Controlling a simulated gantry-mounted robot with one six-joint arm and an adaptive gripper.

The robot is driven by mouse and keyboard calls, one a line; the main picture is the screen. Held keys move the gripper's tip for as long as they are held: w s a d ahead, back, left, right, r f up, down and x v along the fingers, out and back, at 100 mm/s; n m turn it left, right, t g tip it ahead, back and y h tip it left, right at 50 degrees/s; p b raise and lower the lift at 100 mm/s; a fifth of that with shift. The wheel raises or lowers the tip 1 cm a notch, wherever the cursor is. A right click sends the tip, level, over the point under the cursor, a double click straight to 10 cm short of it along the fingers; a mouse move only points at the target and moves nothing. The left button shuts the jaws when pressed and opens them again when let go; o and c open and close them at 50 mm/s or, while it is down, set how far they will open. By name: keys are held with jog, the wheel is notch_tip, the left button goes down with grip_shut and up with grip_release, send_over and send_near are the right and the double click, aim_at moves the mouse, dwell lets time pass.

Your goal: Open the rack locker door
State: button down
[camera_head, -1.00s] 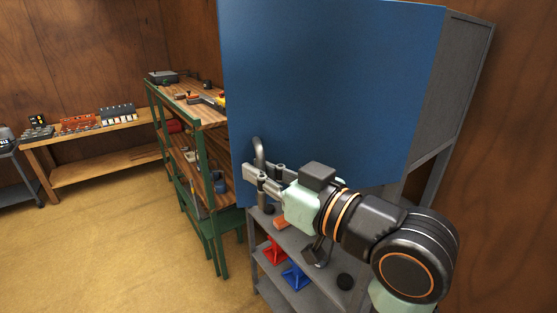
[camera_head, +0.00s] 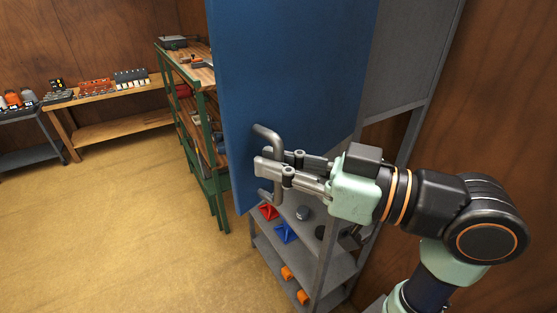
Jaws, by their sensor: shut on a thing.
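The blue locker door (camera_head: 285,70) is a tall flat panel on the upper part of the grey rack, seen at a steep slant. A grey bar handle (camera_head: 275,140) stands upright near its lower left edge. My gripper (camera_head: 272,168) comes in from the right, with its fingers shut on the handle's lower part. The fingers cover some of the bar. I cannot see the locker's inside or how far the door stands from its frame.
The grey rack's lower shelves (camera_head: 320,265) hold red, blue and orange items below the arm. A green-framed shelf (camera_head: 212,150) stands close behind the door's left edge. A wooden bench (camera_head: 125,130) is farther back. The floor (camera_head: 110,240) at left is clear.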

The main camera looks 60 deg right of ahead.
jog(key=shift+s, duration=0.25)
jog(key=c, duration=1.2)
grip_release()
jog(key=s, duration=0.4)
jog(key=s+d, duration=0.1)
jog(key=s, duration=0.6)
jog(key=shift+s+d, duration=0.4)
